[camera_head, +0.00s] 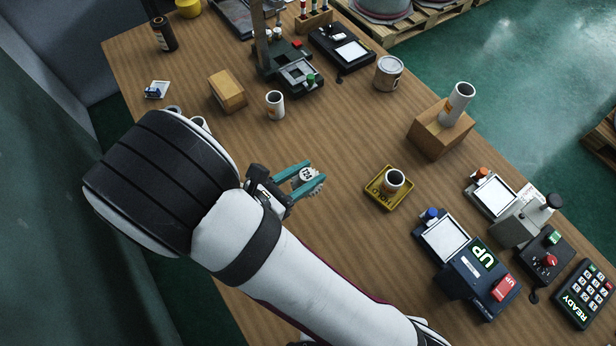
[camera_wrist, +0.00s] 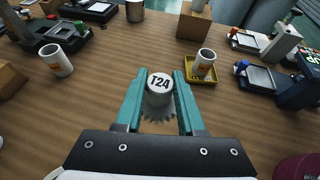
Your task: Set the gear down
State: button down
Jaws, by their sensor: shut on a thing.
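The gear (camera_head: 307,182) is grey and toothed, with a white round top. In the wrist view the top of the gear (camera_wrist: 160,82) reads "T24". My gripper (camera_head: 303,178) is shut on it, with one teal finger on each side. The gripper also shows in the wrist view (camera_wrist: 159,92), with the gear upright between the fingertips and its teeth below. The gear is over bare wooden table (camera_head: 330,245). I cannot tell whether it touches the wood.
A yellow tray (camera_head: 377,197) holding a cup (camera_head: 393,181) stands right of my gripper. A wooden block (camera_head: 441,131) bears a white cylinder (camera_head: 457,103). Another cup (camera_head: 275,104) and a block (camera_head: 228,91) stand behind. A dark "UP" device (camera_head: 478,283) is at the lower right.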

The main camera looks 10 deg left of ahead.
jog(key=w+d+r+m+g+h, duration=0.1)
jog(key=w+d+m+g+h, duration=0.1)
jog(key=w+d, duration=0.5)
jog(key=w+d+r+m+g+h, duration=0.15)
jog(key=w+d, duration=0.25)
jog(key=w, duration=0.6)
jog(key=shift+t, duration=0.25)
jog(key=a+f, duration=0.2)
jog(key=a, duration=0.1)
jog(key=w+a+f, duration=0.1)
jog(key=a+f, duration=0.2)
jog(key=w+a+f, duration=0.1)
jog(key=a+f, duration=0.1)
jog(key=a, duration=0.2)
jog(key=shift+w+a+f, duration=0.1)
jog(key=shift+f, duration=0.05)
jog(key=f, duration=0.4)
jog(key=shift+a, duration=0.4)
jog(key=shift+f, duration=0.2)
jog(key=c, duration=0.5)
grip_release()
jog(key=shift+f, duration=0.15)
